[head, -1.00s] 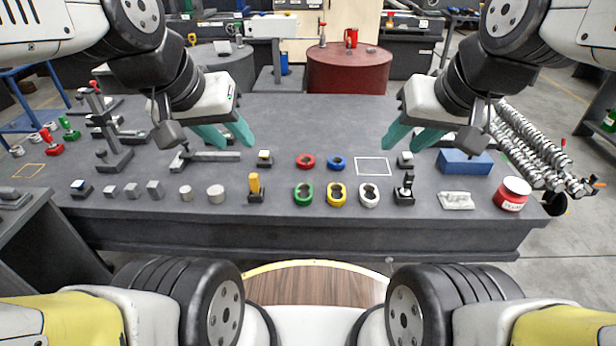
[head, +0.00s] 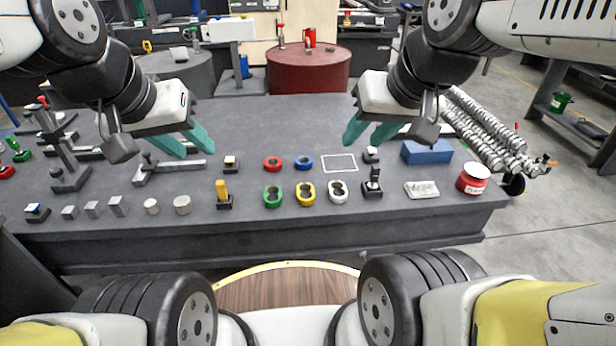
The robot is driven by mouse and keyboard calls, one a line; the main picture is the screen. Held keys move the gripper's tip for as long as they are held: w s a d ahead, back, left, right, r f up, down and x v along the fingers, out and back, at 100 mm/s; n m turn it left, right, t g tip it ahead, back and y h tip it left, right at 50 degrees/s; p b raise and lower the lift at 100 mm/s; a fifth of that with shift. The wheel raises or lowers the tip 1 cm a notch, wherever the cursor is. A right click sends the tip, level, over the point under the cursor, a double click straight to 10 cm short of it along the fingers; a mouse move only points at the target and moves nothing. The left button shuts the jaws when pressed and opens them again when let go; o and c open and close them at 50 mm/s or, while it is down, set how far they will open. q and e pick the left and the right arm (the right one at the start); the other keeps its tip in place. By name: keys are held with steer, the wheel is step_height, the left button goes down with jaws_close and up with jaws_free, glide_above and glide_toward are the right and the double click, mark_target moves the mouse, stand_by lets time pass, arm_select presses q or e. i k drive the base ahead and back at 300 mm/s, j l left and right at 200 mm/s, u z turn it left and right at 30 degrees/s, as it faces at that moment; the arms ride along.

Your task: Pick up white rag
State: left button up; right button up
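The white rag (head: 422,189) lies crumpled near the front right edge of the grey table, just left of a red can with a white lid (head: 473,179). My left gripper (head: 186,143) is open and empty above the left part of the table. My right gripper (head: 366,134) is open and empty above the table, up and left of the rag. Neither gripper touches the rag, which is in full view.
A blue box (head: 427,151) stands behind the rag. A black fixture (head: 372,183) stands to its left, beside white, yellow and green rings. Metal camshaft-like parts (head: 487,135) are right of the table. The table's middle back is clear.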

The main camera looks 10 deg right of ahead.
mark_target(422, 190)
steer(key=z, duration=1.25)
